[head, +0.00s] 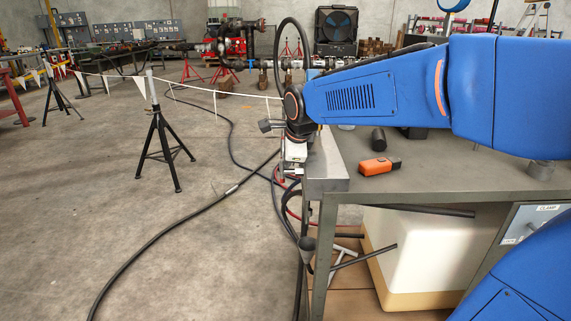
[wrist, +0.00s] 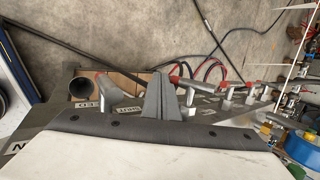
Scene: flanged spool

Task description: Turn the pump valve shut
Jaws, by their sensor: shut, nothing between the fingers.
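In the wrist view, my gripper (wrist: 157,78) is shut, its grey fingers together with nothing visible between them. It points at a grey valve bank with several levers. One lever with a reddish end (wrist: 108,85) is left of the fingers, beside a label reading SHUT (wrist: 128,114). Another lever with a red tip (wrist: 180,80) is close at the right of the fingers; I cannot tell whether they touch. I cannot tell which lever is the pump valve. In the head view, the gripper (head: 294,152) is at the bench's left end; the levers are mostly hidden there.
The grey bench (head: 470,175) carries an orange tool (head: 380,166) and a dark cylinder (head: 378,140). A black stand (head: 162,150) holds a flag line. Open floor is at left.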

